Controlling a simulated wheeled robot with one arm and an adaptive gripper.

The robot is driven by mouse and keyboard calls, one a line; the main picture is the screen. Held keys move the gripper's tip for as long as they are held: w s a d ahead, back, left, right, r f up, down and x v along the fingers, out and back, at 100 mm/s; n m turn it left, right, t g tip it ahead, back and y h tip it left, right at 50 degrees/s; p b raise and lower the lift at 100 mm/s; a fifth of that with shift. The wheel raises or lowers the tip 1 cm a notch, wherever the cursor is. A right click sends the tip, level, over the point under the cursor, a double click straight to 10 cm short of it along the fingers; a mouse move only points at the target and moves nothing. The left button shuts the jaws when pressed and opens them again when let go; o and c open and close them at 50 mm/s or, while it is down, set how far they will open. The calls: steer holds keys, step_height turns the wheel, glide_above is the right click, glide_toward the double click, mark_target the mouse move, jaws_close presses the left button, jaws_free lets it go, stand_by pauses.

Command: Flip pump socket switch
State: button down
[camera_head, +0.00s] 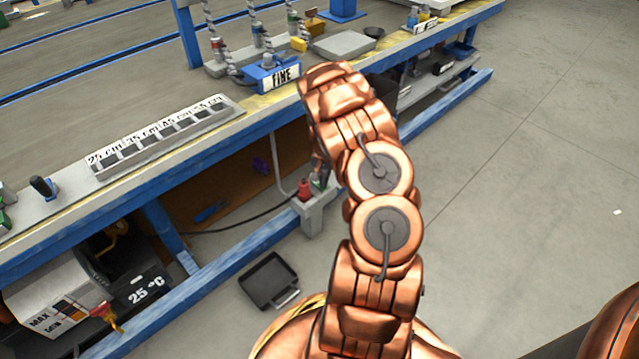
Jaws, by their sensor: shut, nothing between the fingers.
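A grey socket box (316,213) stands low on the blue lower beam under the bench, with a red plug (304,188) on its top left. A small dark and green part sits on its top right. Any switch on the box is too small to make out. My copper arm rises in front of the bench and bends over at its top. My gripper (321,172) shows only partly, as a narrow dark shape left of my arm, just above the right side of the box. It looks shut and empty. I cannot tell whether it touches the box.
The blue-framed bench (250,120) runs across the view, carrying a slotted length rack (165,138) and a blue FINE box (272,75). A black tray (268,280) lies on the floor near the socket box. A 25 °C unit (135,290) stands lower left.

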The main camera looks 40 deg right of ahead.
steer(key=shift+r+p, duration=1.35)
steer(key=shift+r, duration=2.15)
steer(key=shift+r, duration=0.15)
steer(key=s+a+r+n+p, duration=0.25)
steer(key=a+r+p, duration=0.4)
steer(key=r, duration=0.65)
steer(key=s+a+r+n+g+p, duration=0.1)
steer(key=s+a+r+p, duration=0.2)
steer(key=a+r+p, duration=0.7)
steer(key=s+a+r+n+p, duration=0.1)
steer(key=s+a+r+p, duration=0.25)
steer(key=r, duration=1.35)
steer(key=s+a+r+n+p, duration=0.4)
steer(key=s+a+r+p, duration=0.4)
steer(key=s+r, duration=0.2)
steer(key=s+a+r+n+p, duration=0.3)
steer(key=s+a+r+p, duration=0.5)
steer(key=s+r, duration=0.3)
steer(key=shift+a+r+n+g, duration=0.35)
steer(key=shift+a+r+g, duration=0.05)
steer(key=shift+a+r, duration=0.4)
steer(key=c, duration=1.8)
jaws_free()
steer(key=shift+s, duration=0.1)
steer(key=shift+c, duration=0.2)
